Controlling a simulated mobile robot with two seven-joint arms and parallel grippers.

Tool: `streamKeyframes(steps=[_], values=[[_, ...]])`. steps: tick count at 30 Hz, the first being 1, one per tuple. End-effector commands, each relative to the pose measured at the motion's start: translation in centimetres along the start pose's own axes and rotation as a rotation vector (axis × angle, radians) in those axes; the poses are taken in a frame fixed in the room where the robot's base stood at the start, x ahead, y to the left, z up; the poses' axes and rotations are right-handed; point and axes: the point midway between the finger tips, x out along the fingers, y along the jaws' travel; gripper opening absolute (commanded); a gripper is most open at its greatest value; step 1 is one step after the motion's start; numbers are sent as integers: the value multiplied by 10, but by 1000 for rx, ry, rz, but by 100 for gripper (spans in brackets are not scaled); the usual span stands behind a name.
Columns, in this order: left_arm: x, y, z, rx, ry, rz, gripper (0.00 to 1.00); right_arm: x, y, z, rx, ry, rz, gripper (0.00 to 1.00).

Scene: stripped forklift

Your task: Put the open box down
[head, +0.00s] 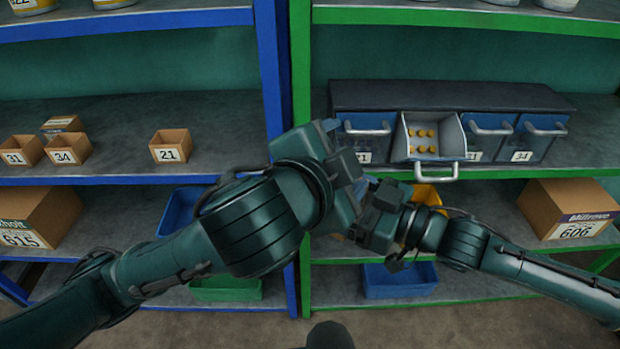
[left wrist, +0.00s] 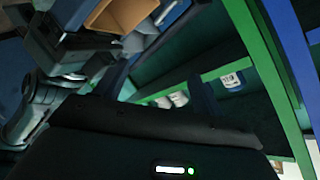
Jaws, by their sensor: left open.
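An open brown cardboard box (left wrist: 122,14) shows at the top edge of the left wrist view, partly cut off, beside dark links of my right arm. I cannot tell whether anything grips it. In the head view it is mostly hidden behind my arms. My left gripper (head: 345,165) is in front of the shelf unit's middle post, close to my right gripper; its jaws are open with nothing seen between them. My right gripper (head: 378,215) is just below and right of it, its fingertips hidden from the head camera.
A blue drawer cabinet (head: 450,97) stands on the right shelf, one drawer (head: 428,137) open with yellow pieces inside. Small open boxes, such as box 21 (head: 170,147), stand on the left shelf. Larger cartons (head: 575,210) and bins (head: 400,281) fill lower shelves. Bare shelf lies right of box 21.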

Motion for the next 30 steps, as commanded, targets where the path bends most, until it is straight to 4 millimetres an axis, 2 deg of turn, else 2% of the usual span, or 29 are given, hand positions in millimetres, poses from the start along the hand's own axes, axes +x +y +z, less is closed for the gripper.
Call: streamKeyframes(steps=[6, 12, 20, 30], values=[[-20, 2, 9, -435, -133, 153, 69, 0, 0, 0, 0, 1, 0, 54], [-41, 5, 18, -713, -276, 218, 69, 0, 0, 0, 0, 1, 0, 54], [-53, 7, 24, -852, -365, 233, 69, 0, 0, 0, 0, 1, 0, 54], [-27, 19, 29, -864, -368, 243, 69, 0, 0, 0, 0, 1, 0, 54]])
